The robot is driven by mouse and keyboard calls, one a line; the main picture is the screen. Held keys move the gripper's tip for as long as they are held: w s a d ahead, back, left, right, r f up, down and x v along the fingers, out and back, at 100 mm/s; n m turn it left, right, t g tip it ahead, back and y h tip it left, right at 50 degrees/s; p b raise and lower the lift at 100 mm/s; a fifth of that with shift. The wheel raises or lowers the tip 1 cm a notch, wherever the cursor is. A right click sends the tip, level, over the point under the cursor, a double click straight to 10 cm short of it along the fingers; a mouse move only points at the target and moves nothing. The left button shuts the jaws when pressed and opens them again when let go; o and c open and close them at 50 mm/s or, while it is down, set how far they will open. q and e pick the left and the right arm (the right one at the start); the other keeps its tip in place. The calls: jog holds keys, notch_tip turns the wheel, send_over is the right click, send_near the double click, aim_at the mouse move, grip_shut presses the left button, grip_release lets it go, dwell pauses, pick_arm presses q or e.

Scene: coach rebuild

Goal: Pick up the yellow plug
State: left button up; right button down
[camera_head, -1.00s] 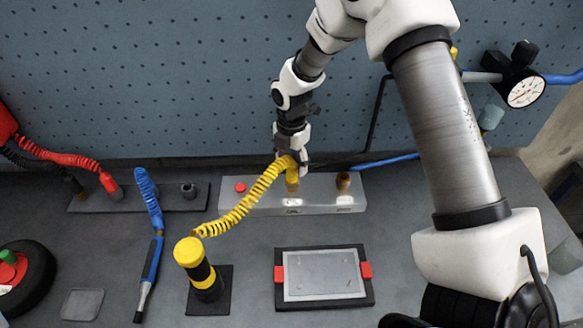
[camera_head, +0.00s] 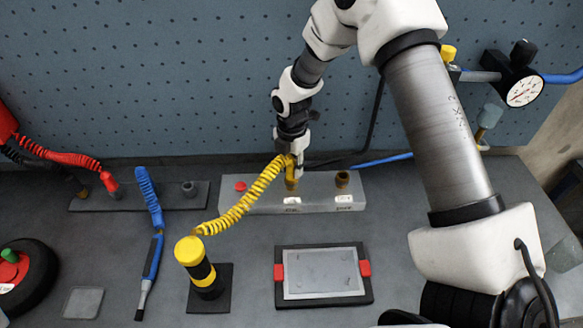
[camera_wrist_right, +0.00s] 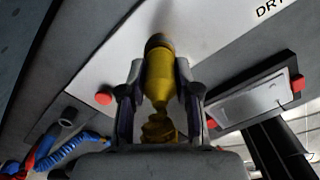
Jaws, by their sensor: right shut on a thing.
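The yellow plug (camera_wrist_right: 160,82) is between the two fingers of my right gripper (camera_wrist_right: 158,100), which is shut on it. In the right wrist view the plug's far end meets a dark round socket on the pale box. In the head view my right gripper (camera_head: 297,160) is above the grey box (camera_head: 318,201), with the yellow plug upright at a brass socket (camera_head: 291,184). A yellow coiled cord (camera_head: 245,204) runs from the plug to a yellow and black post (camera_head: 205,275). My left gripper is not in view.
A second brass socket (camera_head: 342,179) and a red button (camera_head: 240,186) are on the box. In front lies a framed plate (camera_head: 323,272). A blue coiled tool (camera_head: 151,245), red plug (camera_head: 109,182) and gauge (camera_head: 523,92) stand apart. The perforated wall (camera_head: 180,80) is behind.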

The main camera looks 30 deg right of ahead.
aim_at(291, 162)
jog(key=shift+w+r, duration=0.15)
jog(key=shift+r, duration=0.25)
jog(key=shift+a+r+b, duration=0.2)
jog(key=shift+r+b, duration=0.65)
jog(key=shift+r, duration=0.25)
jog(key=s+a+r+b, duration=0.1)
jog(key=s+a+b, duration=0.55)
jog(key=a, duration=0.65)
jog(key=r+p, duration=0.1)
jog(key=p, duration=0.1)
jog(key=s+r+p, duration=0.1)
jog(key=r+p, duration=0.3)
jog(key=shift+s+a+r, duration=0.2)
jog(key=shift+s+a, duration=0.05)
jog(key=shift+a, duration=0.05)
